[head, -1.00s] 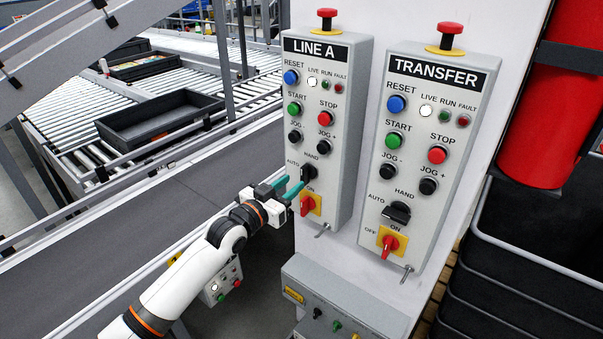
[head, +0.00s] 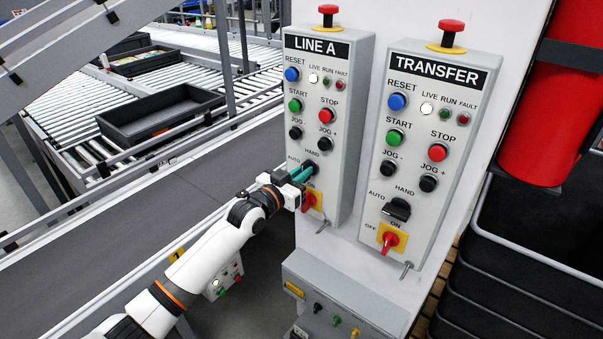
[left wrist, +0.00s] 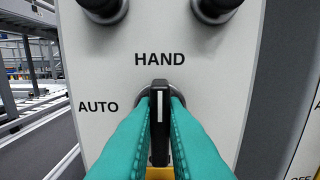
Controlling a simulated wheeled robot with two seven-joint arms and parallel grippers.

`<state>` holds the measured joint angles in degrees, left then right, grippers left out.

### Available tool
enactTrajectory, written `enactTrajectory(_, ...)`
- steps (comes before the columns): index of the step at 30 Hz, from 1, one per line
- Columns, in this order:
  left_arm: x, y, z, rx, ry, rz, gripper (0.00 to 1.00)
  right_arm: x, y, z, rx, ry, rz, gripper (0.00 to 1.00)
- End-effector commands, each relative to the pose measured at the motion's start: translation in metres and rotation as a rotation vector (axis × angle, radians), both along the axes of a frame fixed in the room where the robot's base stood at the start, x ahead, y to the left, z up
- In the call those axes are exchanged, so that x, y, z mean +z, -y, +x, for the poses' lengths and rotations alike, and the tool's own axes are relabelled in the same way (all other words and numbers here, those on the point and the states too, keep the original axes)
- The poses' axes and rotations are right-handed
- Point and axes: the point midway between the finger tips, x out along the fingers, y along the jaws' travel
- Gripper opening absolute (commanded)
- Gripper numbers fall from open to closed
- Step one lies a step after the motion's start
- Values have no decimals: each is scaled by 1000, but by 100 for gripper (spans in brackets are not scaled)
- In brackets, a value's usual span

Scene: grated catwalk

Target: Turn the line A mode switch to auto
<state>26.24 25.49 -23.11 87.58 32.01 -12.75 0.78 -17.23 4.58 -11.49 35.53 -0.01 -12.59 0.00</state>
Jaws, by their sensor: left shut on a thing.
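The LINE A box (head: 330,100) is a grey panel at the centre of the head view. Its mode switch, a black knob, sits low on the panel below the HAND label. In the left wrist view the mode switch (left wrist: 159,110) stands upright, its white mark pointing up at HAND. AUTO is printed to its left. My left gripper (head: 303,173) has teal fingers, one on each side of the knob. In the left wrist view the gripper (left wrist: 159,120) is shut on it. My right gripper is not in view.
The TRANSFER box (head: 440,110) with a similar black switch stands to the right. A red on-off switch (head: 312,201) is just below my left gripper. A lower grey box (head: 340,305), a conveyor belt (head: 150,215) and a red cylinder (head: 550,110) are also around.

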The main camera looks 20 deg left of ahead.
Motion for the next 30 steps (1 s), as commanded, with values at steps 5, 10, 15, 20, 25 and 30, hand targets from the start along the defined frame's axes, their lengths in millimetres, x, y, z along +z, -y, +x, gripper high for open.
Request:
enactTrajectory(5,0,0,0,0,-5,-13,0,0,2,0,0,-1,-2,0)
enactTrajectory(10,0,0,0,0,-25,-70,0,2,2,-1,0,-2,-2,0)
enactTrajectory(15,0,-1,0,1,-64,-176,0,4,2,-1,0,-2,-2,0)
enactTrajectory(20,0,-2,1,1,-112,-308,0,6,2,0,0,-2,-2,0)
enactTrajectory(25,0,-3,1,1,-168,-462,0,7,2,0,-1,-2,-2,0)
enactTrajectory(30,-1,-3,1,0,-223,-616,0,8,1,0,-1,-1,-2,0)
